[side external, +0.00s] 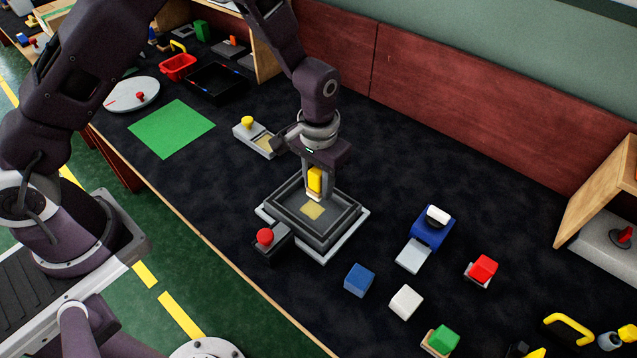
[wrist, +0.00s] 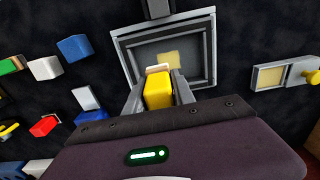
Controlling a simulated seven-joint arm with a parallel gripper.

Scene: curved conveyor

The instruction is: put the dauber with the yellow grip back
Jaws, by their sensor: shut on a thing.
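My gripper (side external: 314,184) is shut on the yellow grip of the dauber (side external: 315,179), and the dauber hangs upright with its pale pad at the lower end. It is over the far part of a dark framed tray (side external: 278,223) on a light base. A yellow patch (side external: 312,211) marks the tray floor. In the wrist view, the yellow grip (wrist: 158,91) sits between my fingers, with the tray (wrist: 196,72) just beyond. Whether the pad touches the tray is unclear. A grey holder with a yellow knob and yellowish pad (side external: 258,138) lies beyond the tray.
A box with a red button (side external: 265,237) adjoins the tray's near left side. Blue (side external: 360,280), white (side external: 405,301), red (side external: 484,268) and green (side external: 444,338) blocks stand to the right, near a blue stand (side external: 433,228). A green mat (side external: 171,128) lies left; the bench between is clear.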

